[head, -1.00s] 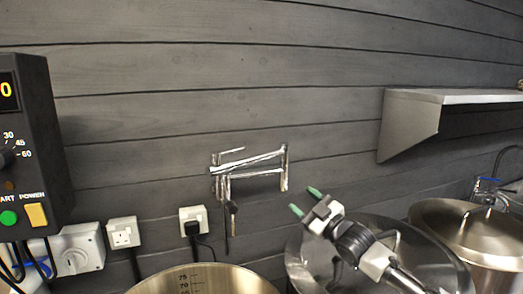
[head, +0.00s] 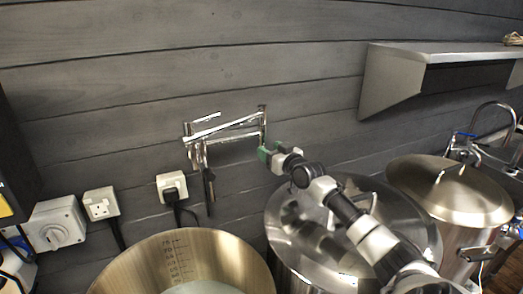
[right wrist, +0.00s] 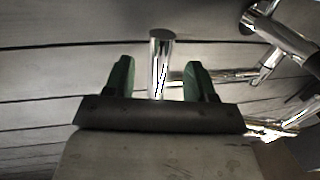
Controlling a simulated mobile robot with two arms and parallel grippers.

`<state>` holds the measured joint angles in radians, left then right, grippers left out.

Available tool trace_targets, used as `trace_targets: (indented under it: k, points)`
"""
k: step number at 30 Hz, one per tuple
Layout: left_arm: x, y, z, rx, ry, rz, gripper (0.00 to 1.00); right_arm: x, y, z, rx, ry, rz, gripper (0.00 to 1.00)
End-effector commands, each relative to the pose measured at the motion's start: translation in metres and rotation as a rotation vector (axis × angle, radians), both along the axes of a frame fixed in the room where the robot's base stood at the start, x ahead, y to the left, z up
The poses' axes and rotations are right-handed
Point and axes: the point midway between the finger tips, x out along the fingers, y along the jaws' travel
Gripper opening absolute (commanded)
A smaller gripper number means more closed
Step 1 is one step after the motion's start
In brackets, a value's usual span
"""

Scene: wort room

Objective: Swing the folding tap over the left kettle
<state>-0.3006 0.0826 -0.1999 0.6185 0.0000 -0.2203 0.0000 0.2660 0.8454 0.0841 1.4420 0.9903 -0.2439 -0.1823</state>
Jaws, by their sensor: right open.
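The chrome folding tap (head: 228,132) is mounted on the dark plank wall, folded close against it. Its dark-handled spout end (head: 209,184) hangs down at the left. My right gripper (head: 268,153) is open, with green fingertips at the tap's right-hand end. In the right wrist view, a chrome upright of the tap (right wrist: 161,62) stands between the two open fingers of the gripper (right wrist: 159,78), with gaps on both sides. The left kettle (head: 125,272) is open, with scale marks inside, below the tap. My left gripper is not in view.
A second large steel kettle (head: 285,225) stands right of the left one, under my right arm. A lidded pot (head: 450,190) is further right. A steel shelf (head: 440,55) juts from the wall. Sockets and a plug (head: 172,187) are left of the tap.

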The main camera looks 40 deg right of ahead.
Motion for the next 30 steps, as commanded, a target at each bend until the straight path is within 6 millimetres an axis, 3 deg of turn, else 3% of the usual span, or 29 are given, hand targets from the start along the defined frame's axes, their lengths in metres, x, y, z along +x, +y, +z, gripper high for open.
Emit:
trace_targets:
  k: [3, 12, 25, 26, 30]
  points:
    - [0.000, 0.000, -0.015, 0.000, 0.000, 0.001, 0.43, 0.016, -0.002, -0.003, 0.000, -0.003, 0.000, 0.56]
    - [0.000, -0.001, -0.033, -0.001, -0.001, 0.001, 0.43, 0.042, -0.004, -0.002, 0.000, -0.001, 0.000, 0.56]
    - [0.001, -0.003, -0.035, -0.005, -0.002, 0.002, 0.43, 0.048, -0.005, 0.000, -0.001, 0.000, 0.001, 0.56]
    - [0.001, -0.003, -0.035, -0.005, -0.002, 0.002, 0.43, 0.048, -0.005, 0.000, -0.001, 0.000, 0.001, 0.54]
    - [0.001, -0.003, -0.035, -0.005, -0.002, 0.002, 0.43, 0.048, -0.005, 0.000, -0.001, 0.000, 0.001, 0.33]
